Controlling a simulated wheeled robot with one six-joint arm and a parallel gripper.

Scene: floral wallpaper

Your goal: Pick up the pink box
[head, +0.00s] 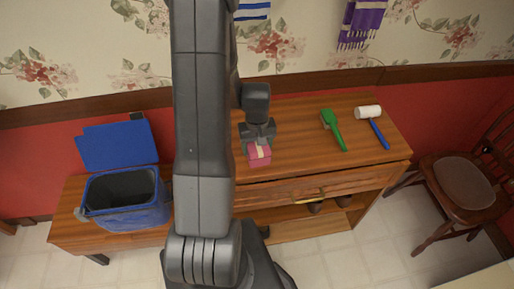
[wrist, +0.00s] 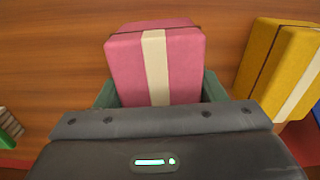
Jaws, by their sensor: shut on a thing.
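The pink box (head: 260,158) with a cream stripe is at the front part of the wooden cabinet top in the head view. In the wrist view the pink box (wrist: 183,62) fills the upper middle, between the two greenish fingers. My gripper (head: 258,145) points down at the box and is shut on it, one finger on each side. I cannot tell whether the box touches the cabinet top or is slightly above it. The fingertips are partly hidden by the gripper body in the wrist view.
A yellow box (wrist: 282,60) stands close to the right in the wrist view. A green brush (head: 333,130) and a white-headed mallet (head: 373,125) lie on the cabinet top (head: 300,155). A blue open bin (head: 124,200) is left, and a chair (head: 465,185) right.

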